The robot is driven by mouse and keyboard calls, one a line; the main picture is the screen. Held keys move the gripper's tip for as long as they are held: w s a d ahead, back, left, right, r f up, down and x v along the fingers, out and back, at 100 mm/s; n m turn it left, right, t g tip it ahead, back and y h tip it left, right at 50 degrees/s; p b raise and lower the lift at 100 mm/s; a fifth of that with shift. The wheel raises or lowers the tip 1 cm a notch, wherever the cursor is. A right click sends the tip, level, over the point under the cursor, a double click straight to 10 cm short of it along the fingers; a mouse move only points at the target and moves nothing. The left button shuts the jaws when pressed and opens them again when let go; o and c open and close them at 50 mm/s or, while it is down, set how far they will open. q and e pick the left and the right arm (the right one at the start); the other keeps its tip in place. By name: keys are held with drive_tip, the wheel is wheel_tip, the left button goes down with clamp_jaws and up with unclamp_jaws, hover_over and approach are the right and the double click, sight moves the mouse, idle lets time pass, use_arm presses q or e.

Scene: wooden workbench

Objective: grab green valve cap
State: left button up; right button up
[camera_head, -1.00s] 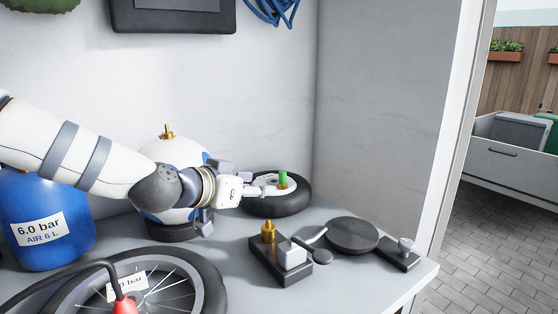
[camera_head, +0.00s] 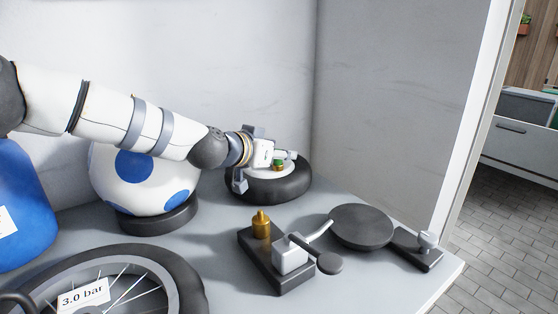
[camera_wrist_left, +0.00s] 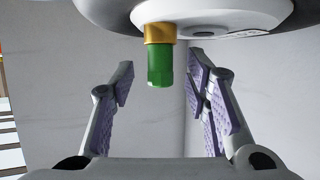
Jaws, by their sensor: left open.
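The green valve cap (camera_head: 278,162) sits on a brass valve stem at the hub of a small black-tyred wheel (camera_head: 272,190) at the back of the bench. My left gripper (camera_head: 284,158) is at the wheel's hub, right by the cap. In the left wrist view the cap (camera_wrist_left: 160,68) hangs from its brass stem (camera_wrist_left: 160,33), in the gap between the open fingers (camera_wrist_left: 161,85). Clear space shows on both sides of it, and neither finger appears to touch it. My right gripper is not in view.
A white and blue ball (camera_head: 136,163) on a black ring stands left of the wheel. A black block with a brass fitting (camera_head: 261,226), a dark round disc (camera_head: 361,227) and a spoked wheel (camera_head: 160,262) lie in front. The bench's right edge is open.

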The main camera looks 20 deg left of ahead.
use_arm(q)
drive_tip(key=shift+w, duration=0.1)
drive_tip(key=c, duration=0.9)
